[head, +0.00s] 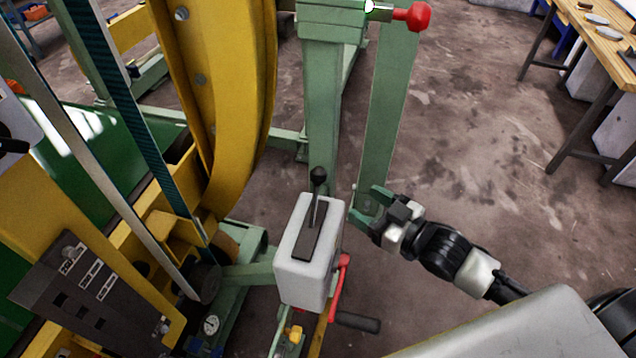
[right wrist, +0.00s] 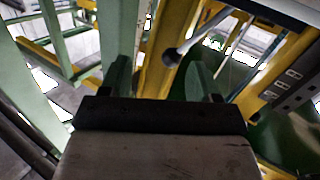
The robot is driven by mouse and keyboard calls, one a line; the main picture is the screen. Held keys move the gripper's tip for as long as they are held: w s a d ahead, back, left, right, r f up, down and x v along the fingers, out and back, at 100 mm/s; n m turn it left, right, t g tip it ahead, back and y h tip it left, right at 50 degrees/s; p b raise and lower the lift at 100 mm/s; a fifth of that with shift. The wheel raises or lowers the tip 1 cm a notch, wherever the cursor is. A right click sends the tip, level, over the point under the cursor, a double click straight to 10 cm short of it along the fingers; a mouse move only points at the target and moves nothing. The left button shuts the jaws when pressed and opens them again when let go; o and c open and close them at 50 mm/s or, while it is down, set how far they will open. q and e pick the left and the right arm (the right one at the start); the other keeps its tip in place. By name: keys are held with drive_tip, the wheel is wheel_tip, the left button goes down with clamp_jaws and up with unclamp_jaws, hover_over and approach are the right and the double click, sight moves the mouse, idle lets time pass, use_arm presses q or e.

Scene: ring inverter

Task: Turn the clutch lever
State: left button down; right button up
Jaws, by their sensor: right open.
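The clutch lever (head: 318,180) is a black rod with a ball knob. It stands up from a dark slotted plate on top of a light grey box (head: 308,270) in the head view. My right gripper (head: 369,207) is open, to the right of the lever and apart from it, its fingers pointing left toward it. In the right wrist view, the two green fingers (right wrist: 160,82) are spread. My left gripper is out of view.
A red crank (head: 341,283) with a black handle sits on the box's right side. Green posts (head: 325,110) rise behind the lever, one with a red knob (head: 418,15). A yellow curved frame (head: 235,90) stands left. A wooden workbench (head: 600,40) is far right; floor between is clear.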

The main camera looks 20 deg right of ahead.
sight(325, 180)
drive_tip(key=shift+n+y, duration=0.4)
drive_tip(key=shift+y, duration=0.3)
drive_tip(key=w+a+r, duration=0.1)
drive_tip(key=w+a, duration=0.1)
drive_tip(key=w+a+r, duration=0.1)
drive_tip(key=w+a, duration=0.2)
drive_tip(key=w+a+r, duration=0.1)
drive_tip(key=w+a, duration=0.1)
drive_tip(key=w, duration=0.1)
drive_tip(key=shift+a+r, duration=0.1)
drive_tip(key=shift+a, duration=0.3)
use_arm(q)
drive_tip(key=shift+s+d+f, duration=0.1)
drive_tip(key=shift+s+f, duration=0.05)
use_arm(e)
drive_tip(key=shift+c, duration=0.4)
